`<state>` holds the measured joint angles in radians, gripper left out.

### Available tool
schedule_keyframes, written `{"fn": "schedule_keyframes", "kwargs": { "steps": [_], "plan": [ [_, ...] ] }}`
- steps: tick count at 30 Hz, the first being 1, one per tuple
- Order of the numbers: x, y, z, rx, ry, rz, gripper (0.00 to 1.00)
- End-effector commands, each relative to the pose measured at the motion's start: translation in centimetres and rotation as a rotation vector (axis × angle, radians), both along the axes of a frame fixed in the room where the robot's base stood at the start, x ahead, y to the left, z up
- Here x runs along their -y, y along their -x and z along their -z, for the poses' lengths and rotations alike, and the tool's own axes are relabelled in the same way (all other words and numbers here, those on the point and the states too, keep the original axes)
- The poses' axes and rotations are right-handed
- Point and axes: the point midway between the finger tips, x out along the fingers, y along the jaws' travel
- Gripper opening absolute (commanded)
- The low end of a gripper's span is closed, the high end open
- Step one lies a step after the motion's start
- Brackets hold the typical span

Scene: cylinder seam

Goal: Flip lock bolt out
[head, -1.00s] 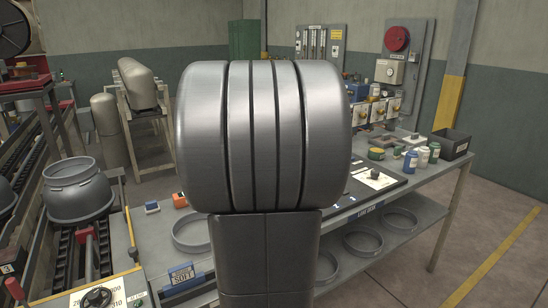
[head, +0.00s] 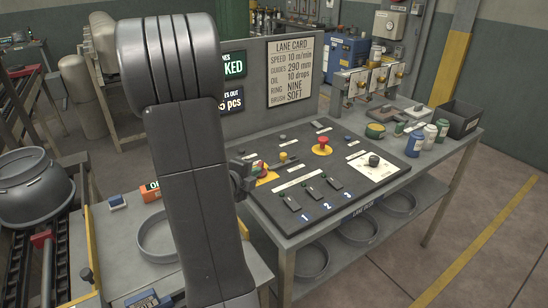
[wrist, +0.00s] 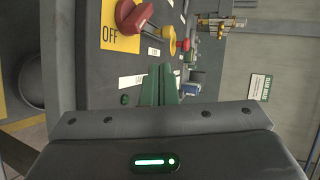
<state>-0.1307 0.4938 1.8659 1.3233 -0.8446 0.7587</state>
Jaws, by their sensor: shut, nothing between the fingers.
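In the wrist view, my gripper (wrist: 158,84) has its green fingers together over the dark control panel (wrist: 90,85), with nothing seen between them. A red handle (wrist: 134,17) sits on a yellow plate (wrist: 121,38) marked OFF, beyond the fingertips and to their left. The fingers look apart from it. In the head view, the red and yellow switch (head: 263,172) shows at the left end of the panel, partly behind my arm. I cannot pick out a lock bolt in either view. My fingers are not clear in the head view.
The panel also carries a red mushroom button (head: 322,144) on yellow, a black knob (head: 374,160) and several small switches. A lane card (head: 291,69) stands behind it. Bottles (head: 430,137) and a black bin (head: 457,121) stand at the right.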

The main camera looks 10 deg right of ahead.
Motion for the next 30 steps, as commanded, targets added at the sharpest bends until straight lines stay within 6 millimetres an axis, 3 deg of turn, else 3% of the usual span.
{"fn": "schedule_keyframes", "kwargs": {
  "steps": [11,24,30],
  "plan": [
    [1.4,-1.4,0.7,-0.004,0.003,0.001,0.00],
    [6.5,-6.9,3.4,-0.003,0.002,0.000,0.00],
    [8.4,-9.0,3.4,-0.002,0.001,-0.002,0.00]
  ]
}}
